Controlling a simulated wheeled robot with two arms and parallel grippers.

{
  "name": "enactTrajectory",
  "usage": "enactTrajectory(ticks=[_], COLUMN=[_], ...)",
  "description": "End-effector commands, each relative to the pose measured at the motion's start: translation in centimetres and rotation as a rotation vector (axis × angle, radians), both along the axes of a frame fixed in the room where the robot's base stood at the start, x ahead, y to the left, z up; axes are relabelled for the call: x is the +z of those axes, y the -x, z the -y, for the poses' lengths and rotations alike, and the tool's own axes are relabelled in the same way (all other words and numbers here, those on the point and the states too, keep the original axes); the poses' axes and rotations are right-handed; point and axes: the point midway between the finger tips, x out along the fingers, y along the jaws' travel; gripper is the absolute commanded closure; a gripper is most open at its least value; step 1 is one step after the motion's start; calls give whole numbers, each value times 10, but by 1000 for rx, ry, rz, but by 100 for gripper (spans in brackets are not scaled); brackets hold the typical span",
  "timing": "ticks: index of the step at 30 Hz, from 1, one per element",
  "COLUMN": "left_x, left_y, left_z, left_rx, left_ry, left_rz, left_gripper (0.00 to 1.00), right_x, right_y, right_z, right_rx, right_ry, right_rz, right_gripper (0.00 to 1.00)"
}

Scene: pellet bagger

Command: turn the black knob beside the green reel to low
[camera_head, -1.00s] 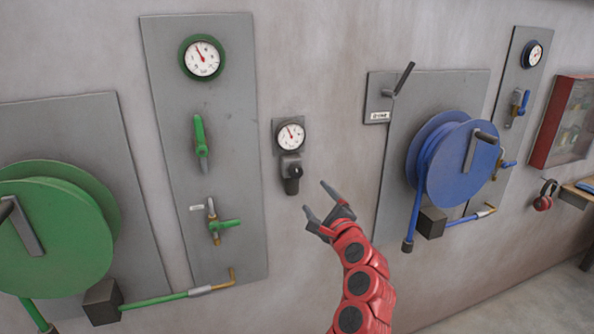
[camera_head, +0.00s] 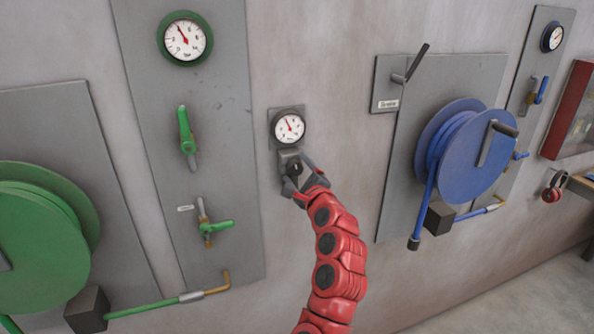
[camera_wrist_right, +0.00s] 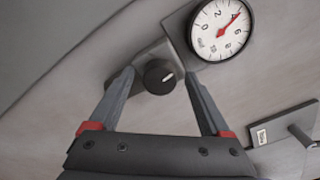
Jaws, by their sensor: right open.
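The black knob (camera_head: 294,167) sits below a white gauge (camera_head: 289,128) on a small grey plate, between the green reel's panel and the blue reel's panel. In the right wrist view the knob (camera_wrist_right: 159,77) is round with a white pointer mark and lies between my two fingers. My right gripper (camera_head: 296,178) is open around the knob, one finger on each side; contact cannot be told. The green reel (camera_head: 40,235) is at the far left. My left gripper is not in view.
A tall grey panel with green valve handles (camera_head: 186,130) stands left of the knob. The blue reel (camera_head: 470,160) and a lever (camera_head: 417,63) are to the right. A red cabinet (camera_head: 575,110) is at the far right. Bare wall surrounds the knob plate.

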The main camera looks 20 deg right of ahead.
Motion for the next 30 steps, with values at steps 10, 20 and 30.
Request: enactTrajectory(ticks=[10,20,30], left_x=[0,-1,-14], left_y=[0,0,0], left_z=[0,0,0], left_rx=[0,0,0], left_ry=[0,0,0], left_rz=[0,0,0], left_gripper=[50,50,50], right_x=[0,-1,-3], right_y=[0,0,0], right_z=[0,0,-1], right_rx=[0,1,1], right_ry=[0,4,125], right_rz=[0,-1,4], right_gripper=[69,100,100])
